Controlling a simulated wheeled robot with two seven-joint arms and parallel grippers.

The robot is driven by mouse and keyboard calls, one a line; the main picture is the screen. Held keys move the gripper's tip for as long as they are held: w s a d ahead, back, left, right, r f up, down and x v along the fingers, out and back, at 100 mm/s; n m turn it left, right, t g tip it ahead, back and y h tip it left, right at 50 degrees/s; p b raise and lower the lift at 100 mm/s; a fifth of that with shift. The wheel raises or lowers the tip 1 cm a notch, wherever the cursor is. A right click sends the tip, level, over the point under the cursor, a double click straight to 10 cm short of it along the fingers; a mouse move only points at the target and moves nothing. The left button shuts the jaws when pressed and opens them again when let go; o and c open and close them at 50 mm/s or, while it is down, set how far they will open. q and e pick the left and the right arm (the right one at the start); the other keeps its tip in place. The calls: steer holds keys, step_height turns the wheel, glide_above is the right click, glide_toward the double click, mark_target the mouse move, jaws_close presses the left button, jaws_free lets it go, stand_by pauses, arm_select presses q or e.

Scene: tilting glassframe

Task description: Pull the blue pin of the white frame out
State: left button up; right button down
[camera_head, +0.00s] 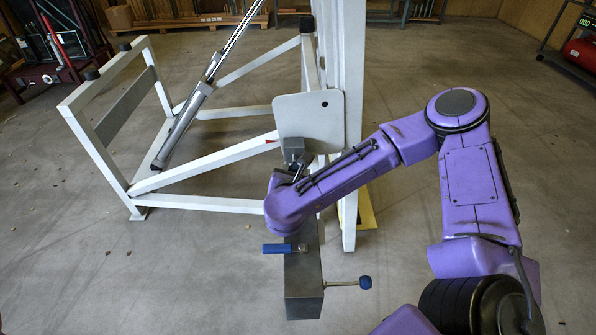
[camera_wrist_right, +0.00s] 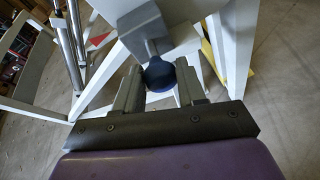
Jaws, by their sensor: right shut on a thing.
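The white frame (camera_head: 165,200) stands on the floor at the left and centre of the head view, with a tall white upright (camera_head: 350,60) and a pale plate (camera_head: 310,112). A grey block (camera_head: 292,148) sits at the plate's lower edge; it also shows in the wrist view (camera_wrist_right: 143,30). My right gripper (camera_wrist_right: 159,85) is shut on the dark blue round knob of the pin (camera_wrist_right: 159,70), just in front of that block. In the head view my purple wrist largely hides the right gripper (camera_head: 299,170) and the knob. My left gripper is not in view.
Below my wrist a grey beam (camera_head: 303,275) carries a blue handle (camera_head: 278,248) and a rod with a blue knob (camera_head: 365,282). A silver cylinder (camera_head: 185,125) slants up inside the frame. Open floor lies to the right.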

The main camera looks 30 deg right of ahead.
steer(key=c, duration=0.7)
jaws_free()
steer(key=shift+s+a, duration=0.15)
steer(key=shift+a, duration=0.1)
steer(key=shift+d, duration=0.1)
steer(key=shift+d, duration=0.15)
steer(key=shift+s, duration=0.1)
steer(key=v, duration=1)
steer(key=shift+s, duration=0.1)
steer(key=shift+r, duration=0.1)
steer(key=shift+s, duration=0.1)
